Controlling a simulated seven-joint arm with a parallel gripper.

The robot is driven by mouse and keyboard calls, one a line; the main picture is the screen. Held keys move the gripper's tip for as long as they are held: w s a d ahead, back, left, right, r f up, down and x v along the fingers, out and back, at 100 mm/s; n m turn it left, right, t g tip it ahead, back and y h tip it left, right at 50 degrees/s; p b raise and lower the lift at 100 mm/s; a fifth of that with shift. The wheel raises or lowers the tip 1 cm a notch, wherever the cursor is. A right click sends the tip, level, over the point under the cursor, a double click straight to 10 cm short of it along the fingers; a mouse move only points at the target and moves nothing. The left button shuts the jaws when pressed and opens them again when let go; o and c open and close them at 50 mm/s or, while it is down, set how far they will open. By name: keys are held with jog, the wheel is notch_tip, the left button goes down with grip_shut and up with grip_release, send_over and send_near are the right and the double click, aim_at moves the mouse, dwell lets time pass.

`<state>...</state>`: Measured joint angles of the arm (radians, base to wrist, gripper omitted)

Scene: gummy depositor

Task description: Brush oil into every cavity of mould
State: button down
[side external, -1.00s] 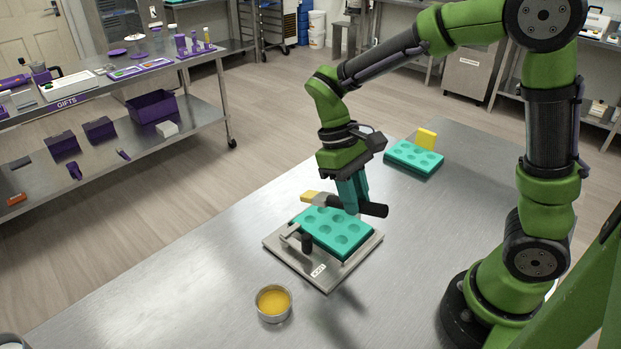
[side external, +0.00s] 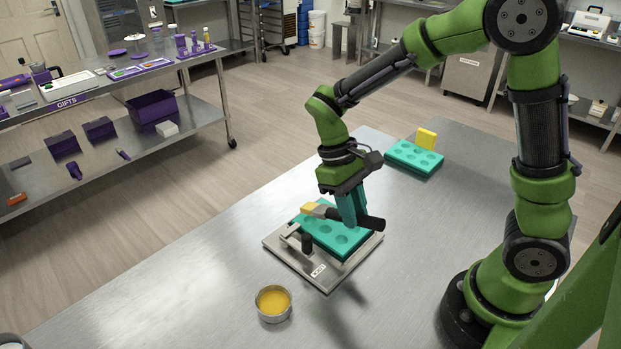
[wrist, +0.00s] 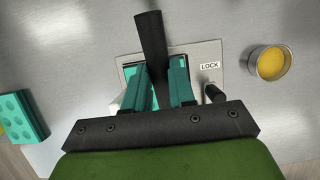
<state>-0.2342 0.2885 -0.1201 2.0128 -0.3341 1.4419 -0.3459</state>
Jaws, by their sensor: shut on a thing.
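The teal mould (side external: 332,237) with round cavities sits on a metal plate marked LOCK (side external: 322,272). My gripper (side external: 352,215) is above the mould, its teal fingers shut on the black handle of a brush (side external: 368,222). The brush lies nearly level, its yellow bristles (side external: 308,209) over the far left part of the mould. I cannot tell whether the bristles touch it. In the wrist view the black handle (wrist: 151,45) sticks out between the fingers, and the mould is mostly hidden. A round metal cup of yellow oil (side external: 273,302) stands in front of the plate.
A second teal mould (side external: 414,157) with a yellow block (side external: 427,138) behind it is at the back of the table. The table is clear around the cup.

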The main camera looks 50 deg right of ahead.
aim_at(373, 218)
jog(key=shift+f, duration=0.8)
jog(key=shift+s, duration=0.1)
jog(key=shift+s+r, duration=0.15)
jog(key=shift+s, duration=0.3)
jog(key=shift+s+f, duration=0.15)
jog(key=shift+s, duration=0.55)
jog(key=shift+s+f, duration=0.1)
jog(key=shift+s, duration=1.25)
jog(key=shift+s, duration=0.1)
jog(key=shift+s, duration=0.95)
jog(key=shift+s, duration=0.1)
